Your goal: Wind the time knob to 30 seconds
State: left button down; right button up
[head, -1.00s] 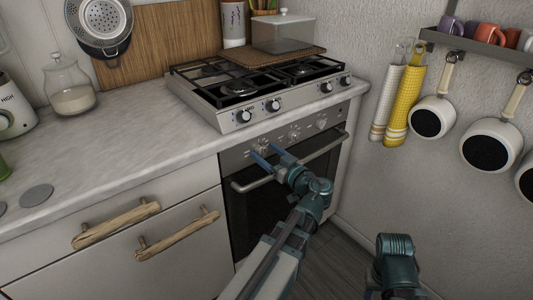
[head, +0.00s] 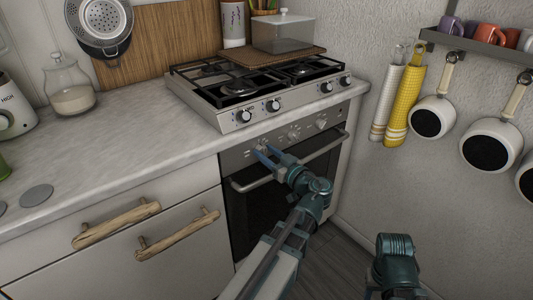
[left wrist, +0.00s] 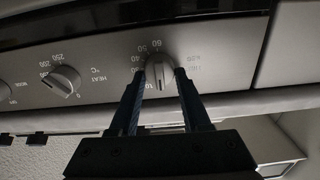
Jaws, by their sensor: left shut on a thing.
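The time knob (left wrist: 159,72) is a round metallic knob with a raised grip on the oven's control panel. In the left wrist view, numbers including 40, 50 and 60 show around it. A pale line on its grip runs roughly up and down in that view; I cannot read its exact setting. In the head view it is the leftmost panel knob (head: 262,143), partly hidden by my gripper. My left gripper (head: 265,153) is shut on the knob, with one finger on each side of it in the left wrist view (left wrist: 160,82). My right gripper is out of view.
The heat knob (left wrist: 64,84) is beside the time knob on the same panel. The oven door handle (head: 290,162) runs below the panel. The stove (head: 255,108) with its own knobs is above. Drawers with driftwood handles (head: 178,235) are at the left.

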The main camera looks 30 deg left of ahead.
pick_arm(q)
jog(key=m, duration=0.4)
jog(key=shift+w, duration=0.1)
jog(key=m, duration=0.4)
jog(key=shift+d+f+m, duration=0.1)
jog(key=shift+m, duration=0.3)
jog(key=m, duration=0.4)
jog(key=shift+w+f, duration=0.1)
jog(key=shift+f+m, duration=0.1)
jog(key=shift+m, duration=2.1)
jog(key=shift+m+b, duration=0.3)
jog(key=shift+c, duration=1.8)
grip_release()
